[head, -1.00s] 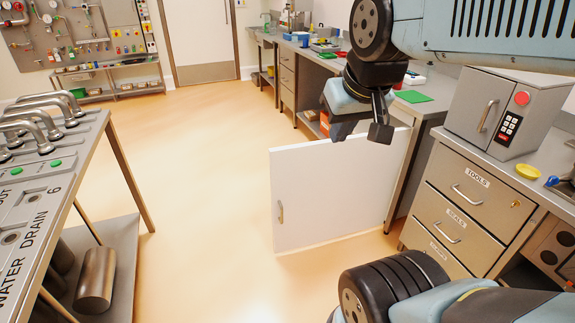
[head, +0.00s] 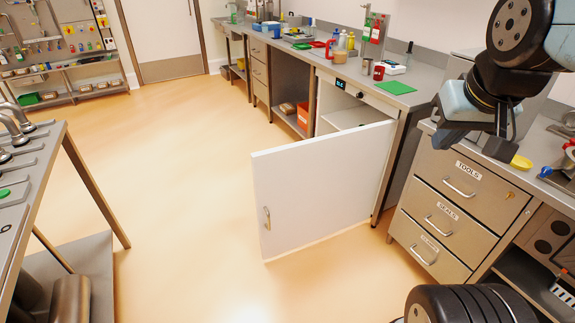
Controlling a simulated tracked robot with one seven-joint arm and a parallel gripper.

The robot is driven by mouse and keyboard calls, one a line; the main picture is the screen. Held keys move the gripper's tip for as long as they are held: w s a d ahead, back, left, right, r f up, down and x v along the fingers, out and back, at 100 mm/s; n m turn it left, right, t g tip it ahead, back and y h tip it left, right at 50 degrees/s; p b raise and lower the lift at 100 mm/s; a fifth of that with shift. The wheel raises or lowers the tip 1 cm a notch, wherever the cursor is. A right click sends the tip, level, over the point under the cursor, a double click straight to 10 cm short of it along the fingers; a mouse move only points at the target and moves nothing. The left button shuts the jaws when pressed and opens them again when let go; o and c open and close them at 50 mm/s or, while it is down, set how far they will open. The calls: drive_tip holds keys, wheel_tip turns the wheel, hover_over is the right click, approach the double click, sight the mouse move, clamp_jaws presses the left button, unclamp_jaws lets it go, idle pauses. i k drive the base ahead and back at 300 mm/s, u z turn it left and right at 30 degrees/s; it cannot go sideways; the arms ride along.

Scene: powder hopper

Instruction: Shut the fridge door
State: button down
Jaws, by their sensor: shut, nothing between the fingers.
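The white fridge door (head: 325,190) stands wide open in the head view, swung out from the bench into the walkway. Its metal handle (head: 266,218) is on the near left edge of the panel. The fridge body (head: 345,92) is under the bench behind the door, with part of a white inside and a small dark display showing. My gripper (head: 497,148) is at the upper right, above the drawer unit and to the right of the door. It is apart from the door, shut and empty.
A drawer unit (head: 450,205) stands right of the door. The bench (head: 375,85) behind carries bottles, a red mug and a green mat (head: 396,87). A pipe-topped table (head: 30,180) is at the left. The floor (head: 190,170) left of the door is clear.

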sight(307, 192)
drive_tip(key=z, duration=0.1)
drive_tip(key=i, duration=1)
drive_tip(key=u, duration=0.05)
